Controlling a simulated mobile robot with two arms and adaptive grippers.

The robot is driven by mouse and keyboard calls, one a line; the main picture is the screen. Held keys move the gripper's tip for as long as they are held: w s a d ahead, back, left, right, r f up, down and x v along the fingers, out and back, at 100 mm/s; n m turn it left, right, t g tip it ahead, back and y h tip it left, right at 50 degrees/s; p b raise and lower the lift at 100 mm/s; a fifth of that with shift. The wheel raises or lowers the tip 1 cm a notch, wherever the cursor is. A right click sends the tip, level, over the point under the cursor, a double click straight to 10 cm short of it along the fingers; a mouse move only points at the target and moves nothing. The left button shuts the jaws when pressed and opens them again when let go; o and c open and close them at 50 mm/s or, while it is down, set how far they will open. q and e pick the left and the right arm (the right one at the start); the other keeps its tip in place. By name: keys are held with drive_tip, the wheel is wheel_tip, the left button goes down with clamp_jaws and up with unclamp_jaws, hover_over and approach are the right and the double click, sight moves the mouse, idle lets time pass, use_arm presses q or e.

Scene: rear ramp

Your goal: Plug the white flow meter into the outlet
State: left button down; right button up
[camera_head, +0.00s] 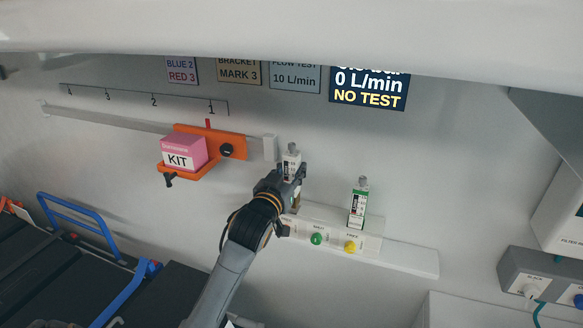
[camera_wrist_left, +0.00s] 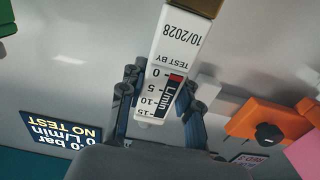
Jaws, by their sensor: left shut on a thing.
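The white flow meter (camera_head: 292,160) stands roughly upright in my left gripper (camera_head: 286,180), in front of the wall. In the left wrist view the flow meter (camera_wrist_left: 165,72) shows an L/min scale, a "TEST BY 10/2028" label and a brass-coloured end. The fingers of my left gripper (camera_wrist_left: 160,100) are shut on its two sides. The white outlet rail (camera_head: 402,255) runs below, with a green round outlet (camera_head: 316,239) and a yellow one (camera_head: 350,246). The rail's left part is partly hidden by my gripper; I cannot tell whether the flow meter touches it. My right gripper is out of view.
An orange bracket (camera_head: 233,147) with a pink KIT box (camera_head: 183,152) hangs at left. The wall display (camera_head: 369,86) reads "0 L/min NO TEST". A grey socket box (camera_head: 540,274) is far right.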

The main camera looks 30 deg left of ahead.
use_arm(q)
drive_tip(key=shift+p, duration=0.3)
idle(0.5)
idle(0.4)
drive_tip(key=shift+p, duration=0.45)
idle(0.8)
drive_tip(key=shift+f+b, duration=1.6)
drive_tip(key=shift+f, duration=1)
drive_tip(key=c, duration=0.9)
unclamp_jaws()
drive_tip(key=shift+o, duration=0.2)
drive_tip(key=shift+s, duration=0.1)
